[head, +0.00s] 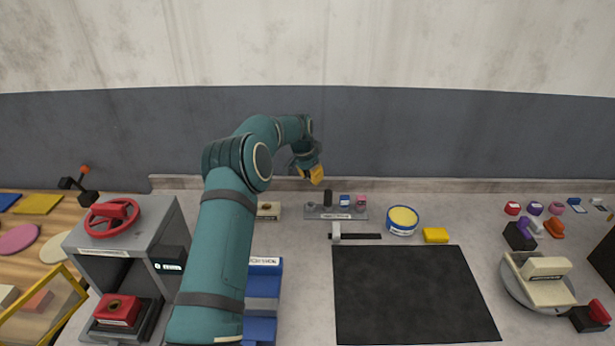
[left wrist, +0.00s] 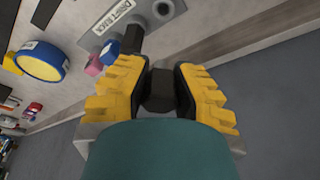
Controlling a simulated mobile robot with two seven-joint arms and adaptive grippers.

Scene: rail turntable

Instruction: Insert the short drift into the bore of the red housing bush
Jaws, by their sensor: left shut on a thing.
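My left gripper (head: 314,175) is raised above the back of the bench, over the drift rack (head: 350,216). In the left wrist view its yellow fingers (left wrist: 160,75) are shut on a dark, faceted piece, apparently the short drift (left wrist: 158,100). The held drift is clear of the rack (left wrist: 165,15). Another dark drift (head: 328,197) stands upright in the rack. The red housing bush (head: 117,310), with a round bore in its top, sits in the grey press at front left, far from the gripper. My right gripper is not in view.
The grey press (head: 170,222) has a red handwheel (head: 112,214) above the bush. My left arm crosses the bench beside blue bins (head: 264,298). A black mat (head: 412,300) is clear. A round yellow-topped tin (head: 402,220) and yellow block (head: 435,235) lie behind it.

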